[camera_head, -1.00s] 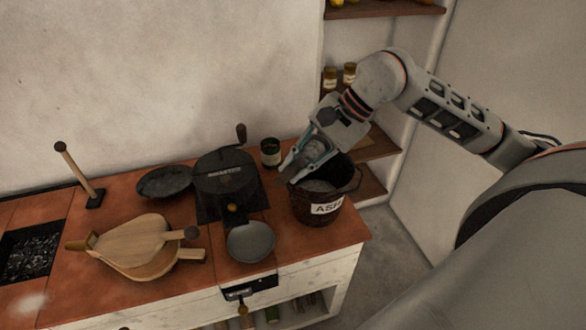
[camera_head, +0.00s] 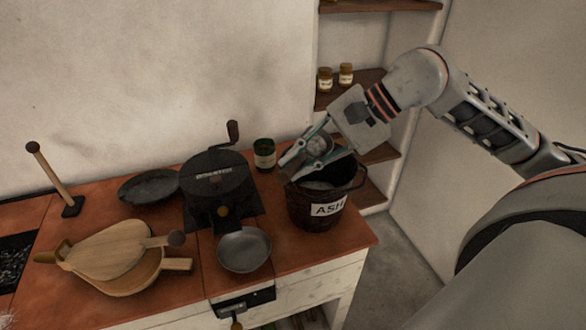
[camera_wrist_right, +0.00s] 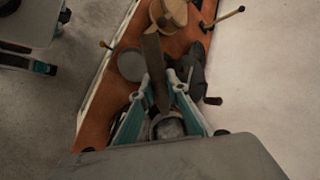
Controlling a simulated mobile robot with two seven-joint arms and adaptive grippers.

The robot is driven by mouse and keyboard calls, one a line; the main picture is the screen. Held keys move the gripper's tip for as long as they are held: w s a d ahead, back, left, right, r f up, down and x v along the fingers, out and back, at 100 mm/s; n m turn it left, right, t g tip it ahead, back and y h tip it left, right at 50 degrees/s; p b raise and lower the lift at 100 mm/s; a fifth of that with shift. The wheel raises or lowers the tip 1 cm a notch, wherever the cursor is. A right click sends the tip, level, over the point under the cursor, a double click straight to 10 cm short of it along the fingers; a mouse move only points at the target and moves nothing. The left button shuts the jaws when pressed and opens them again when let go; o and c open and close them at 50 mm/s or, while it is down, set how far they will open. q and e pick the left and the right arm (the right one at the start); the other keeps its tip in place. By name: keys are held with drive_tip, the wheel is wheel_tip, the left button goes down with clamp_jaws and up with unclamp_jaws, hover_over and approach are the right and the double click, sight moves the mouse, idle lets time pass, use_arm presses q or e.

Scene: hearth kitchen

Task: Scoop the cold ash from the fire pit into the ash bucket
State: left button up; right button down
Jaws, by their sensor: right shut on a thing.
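The black ash bucket (camera_head: 300,212), labelled ASH, stands upright at the counter's right end with grey ash (camera_head: 318,185) inside. My right gripper (camera_head: 297,165) is over its rim, tilted down and left. In the right wrist view the right gripper (camera_wrist_right: 158,78) is shut on a long flat brown piece, apparently the scoop (camera_wrist_right: 153,62). The scoop's far parts are hard to make out. The fire pit (camera_head: 12,262), dark with grey lumps, is cut off at the left edge. Apparently my left gripper (camera_wrist_right: 45,67) shows partly at the left of the wrist view; its jaws are unclear.
A black iron press (camera_head: 215,185) and a grey round pan (camera_head: 244,250) stand left of the bucket. Wooden bellows (camera_head: 110,258), a dark pan (camera_head: 150,187) and an upright wooden-handled tool (camera_head: 55,180) are further left. A dark jar (camera_head: 264,155) stands behind the bucket; shelves rise beyond.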

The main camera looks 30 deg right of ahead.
drive_tip(key=shift+s+f+b, duration=0.1)
drive_tip(key=shift+f+b, duration=0.75)
drive_tip(key=shift+b, duration=0.15)
drive_tip(key=shift+t+y+b, duration=0.3)
drive_tip(key=shift+t+b, duration=0.1)
drive_tip(key=shift+b, duration=0.4)
drive_tip(key=shift+s+d+f+b, duration=0.15)
drive_tip(key=shift+f+b, duration=0.1)
drive_tip(key=shift+b, duration=0.6)
drive_tip(key=shift+s+r+n+t+y, duration=0.1)
drive_tip(key=shift+r+n+t+y, duration=0.2)
drive_tip(key=shift+t, duration=0.1)
drive_tip(key=shift+s+t, duration=0.1)
drive_tip(key=shift+t, duration=0.2)
use_arm(q)
drive_tip(key=shift+w+a+f+p, duration=0.25)
drive_tip(key=shift+w+f+p, duration=0.1)
drive_tip(key=shift+f+p, duration=0.15)
drive_tip(key=shift+w+a+f+p, duration=0.3)
drive_tip(key=shift+f+p, duration=0.1)
drive_tip(key=shift+f, duration=0.15)
use_arm(e)
drive_tip(key=shift+s+d+f+n+t+y, duration=0.2)
drive_tip(key=shift+s+f+n+t+y, duration=0.2)
drive_tip(key=shift+t+y, duration=0.35)
drive_tip(key=shift+s+d+f+n+t+y, duration=0.2)
drive_tip(key=shift+f+t+y, duration=0.3)
drive_tip(key=shift+t, duration=0.35)
